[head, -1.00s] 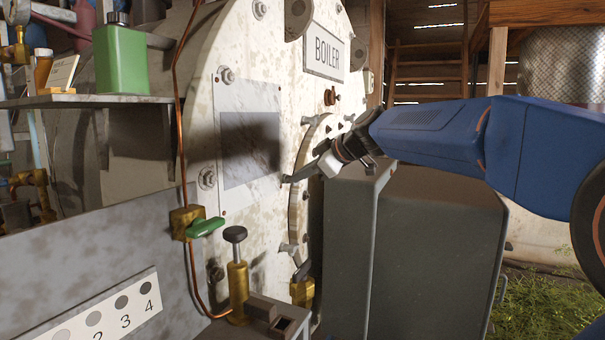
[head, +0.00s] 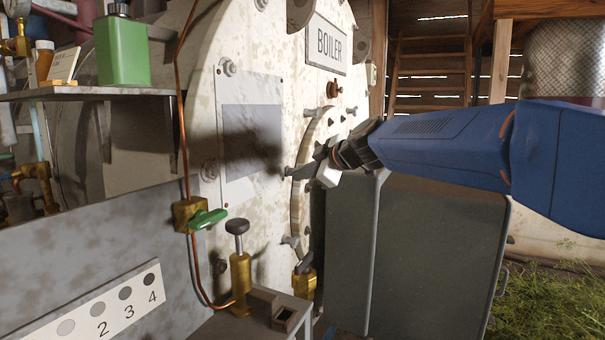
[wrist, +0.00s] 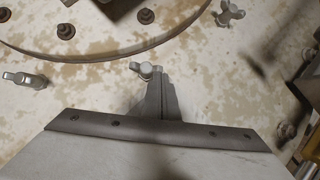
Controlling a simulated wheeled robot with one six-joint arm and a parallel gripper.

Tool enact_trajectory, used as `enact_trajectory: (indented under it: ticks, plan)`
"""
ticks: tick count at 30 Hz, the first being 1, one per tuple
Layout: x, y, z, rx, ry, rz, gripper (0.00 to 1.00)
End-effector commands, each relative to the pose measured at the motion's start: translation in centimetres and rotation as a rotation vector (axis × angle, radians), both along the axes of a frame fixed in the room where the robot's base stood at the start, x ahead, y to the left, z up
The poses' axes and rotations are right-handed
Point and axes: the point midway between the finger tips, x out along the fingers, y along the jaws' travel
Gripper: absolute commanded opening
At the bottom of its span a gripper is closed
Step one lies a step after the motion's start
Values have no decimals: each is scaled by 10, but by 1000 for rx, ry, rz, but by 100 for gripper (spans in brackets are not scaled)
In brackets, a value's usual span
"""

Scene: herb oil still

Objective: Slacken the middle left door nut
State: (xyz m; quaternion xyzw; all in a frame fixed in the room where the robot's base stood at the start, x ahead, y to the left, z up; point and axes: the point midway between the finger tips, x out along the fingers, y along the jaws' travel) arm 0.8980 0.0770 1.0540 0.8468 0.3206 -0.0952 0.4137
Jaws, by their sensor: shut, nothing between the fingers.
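The middle left door nut (head: 294,173) is a grey wing nut on the rim of the round boiler door. In the wrist view, a wing nut (wrist: 146,71) lies just beyond my fingertips; it appears to be this one. My gripper (head: 318,170) is shut and empty, close in front of the nut. In the wrist view my gripper (wrist: 156,92) points at the nut; I cannot tell whether they touch. The upper left wing nut (head: 317,114) and lower left wing nut (head: 291,241) are clear of my gripper.
A dark grey cabinet (head: 415,260) stands just below my arm. A green-handled valve (head: 207,219) and a brass valve with a black knob (head: 239,270) are at the lower left. A shelf (head: 80,93) holds a green bottle (head: 123,50).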

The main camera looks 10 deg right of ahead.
Motion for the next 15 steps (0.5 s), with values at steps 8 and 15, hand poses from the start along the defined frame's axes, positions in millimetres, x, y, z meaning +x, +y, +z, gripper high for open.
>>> enact_trajectory:
  ticks: [8, 15]
  plan:
    - [0, 1, -4, 1, 4, 0, 0]
    - [-1, 1, -8, 1, 4, 0, 0]
